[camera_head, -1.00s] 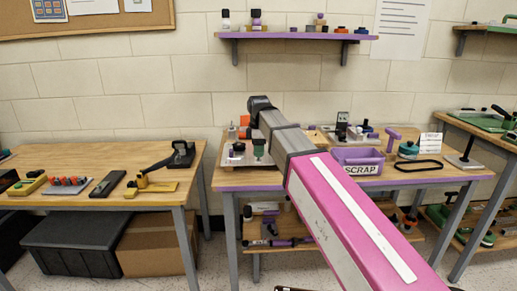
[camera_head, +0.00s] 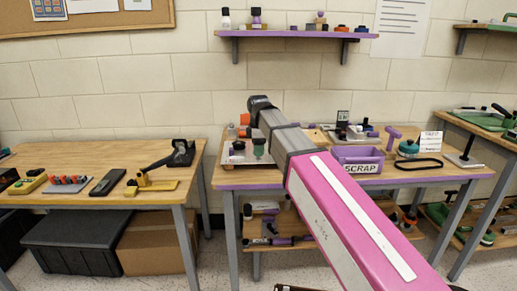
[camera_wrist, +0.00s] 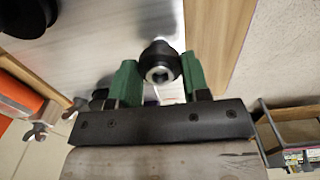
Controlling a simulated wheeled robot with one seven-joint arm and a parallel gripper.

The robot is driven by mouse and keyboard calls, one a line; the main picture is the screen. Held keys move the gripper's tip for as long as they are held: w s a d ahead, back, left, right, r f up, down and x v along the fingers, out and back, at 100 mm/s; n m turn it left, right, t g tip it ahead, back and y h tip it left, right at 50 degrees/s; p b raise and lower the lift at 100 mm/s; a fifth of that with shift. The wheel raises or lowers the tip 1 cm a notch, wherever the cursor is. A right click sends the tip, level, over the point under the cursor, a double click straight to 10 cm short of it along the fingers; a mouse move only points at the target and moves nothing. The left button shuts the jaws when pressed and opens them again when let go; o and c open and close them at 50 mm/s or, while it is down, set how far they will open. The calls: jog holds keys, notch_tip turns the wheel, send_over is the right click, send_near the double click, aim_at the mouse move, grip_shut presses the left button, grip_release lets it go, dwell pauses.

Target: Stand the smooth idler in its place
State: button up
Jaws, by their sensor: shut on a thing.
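In the wrist view my gripper (camera_wrist: 161,82) has green fingers, closed around a dark round piece (camera_wrist: 159,60) with a pale metal socket in its end. It looks like a roller, but I cannot tell for sure that it is the smooth idler. Its far end is hidden. It is over a pale grey plate (camera_wrist: 110,45) that lies near a wooden table edge. In the head view my gripper is not clearly seen behind my pink and grey arm. A grey tray (camera_head: 232,158) with dark and green pieces stands on the middle table. The idler's place cannot be made out.
A purple scrap bin (camera_head: 358,160), a black belt loop (camera_head: 417,165) and a teal round piece (camera_head: 408,149) stand right on the middle table. An orange piece (camera_wrist: 22,112) lies left of my gripper. The left table (camera_head: 75,160) holds several tools.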

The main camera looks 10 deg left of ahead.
jog(key=shift+f, duration=1)
jog(key=o, duration=0.6)
jog(key=shift+r, duration=0.15)
jog(key=shift+r, duration=1.35)
jog(key=o, duration=0.5)
jog(key=shift+o, duration=0.2)
jog(key=shift+r, duration=0.1)
